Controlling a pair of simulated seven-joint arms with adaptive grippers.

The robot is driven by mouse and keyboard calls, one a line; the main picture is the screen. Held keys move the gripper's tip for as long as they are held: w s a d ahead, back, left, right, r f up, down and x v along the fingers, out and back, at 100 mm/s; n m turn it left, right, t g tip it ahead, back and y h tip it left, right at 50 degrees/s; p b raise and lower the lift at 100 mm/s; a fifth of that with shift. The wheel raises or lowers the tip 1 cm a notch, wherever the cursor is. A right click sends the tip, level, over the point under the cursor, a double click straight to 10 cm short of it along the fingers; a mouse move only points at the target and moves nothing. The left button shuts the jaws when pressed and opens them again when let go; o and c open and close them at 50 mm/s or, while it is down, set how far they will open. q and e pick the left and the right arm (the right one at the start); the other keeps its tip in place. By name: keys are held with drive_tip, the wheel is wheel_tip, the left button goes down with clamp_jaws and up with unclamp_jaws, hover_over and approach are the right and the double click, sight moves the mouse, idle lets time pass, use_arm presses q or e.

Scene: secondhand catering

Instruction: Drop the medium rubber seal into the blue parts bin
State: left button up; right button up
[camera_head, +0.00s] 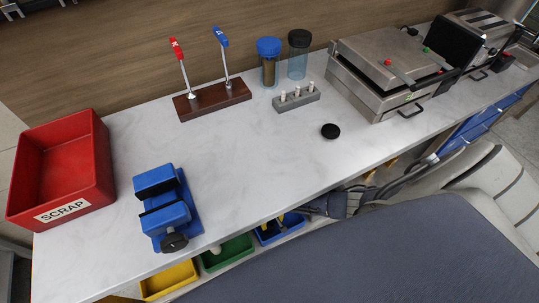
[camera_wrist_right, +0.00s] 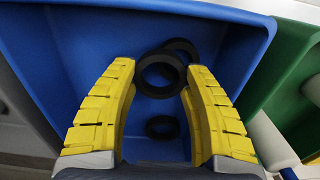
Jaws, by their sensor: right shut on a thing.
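The blue parts bin (camera_head: 286,232) sits below the counter's front edge in the head view and fills much of the right wrist view (camera_wrist_right: 240,62). My right gripper (camera_head: 283,218) reaches in from the right, its yellow fingertips at the bin. In the wrist view, my right gripper (camera_wrist_right: 163,68) is shut on a black ring, the medium rubber seal (camera_wrist_right: 143,76), held between its fingertips over the bin's inside. Another black ring (camera_wrist_right: 187,46) shows partly behind it. A smaller-looking black ring (camera_wrist_right: 163,127) lies lower in the bin. My left gripper is not in view.
A green bin (camera_head: 228,252) and a yellow bin (camera_head: 170,280) stand left of the blue one. On the counter (camera_head: 270,150) are a red scrap bin (camera_head: 75,170), a blue vise (camera_head: 168,205), a lever block (camera_head: 212,100) and steel machines (camera_head: 385,70). The counter's middle is mostly clear.

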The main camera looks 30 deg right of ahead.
drive_tip(key=shift+f, duration=0.3)
drive_tip(key=o, duration=0.9)
drive_tip(key=shift+r, duration=0.1)
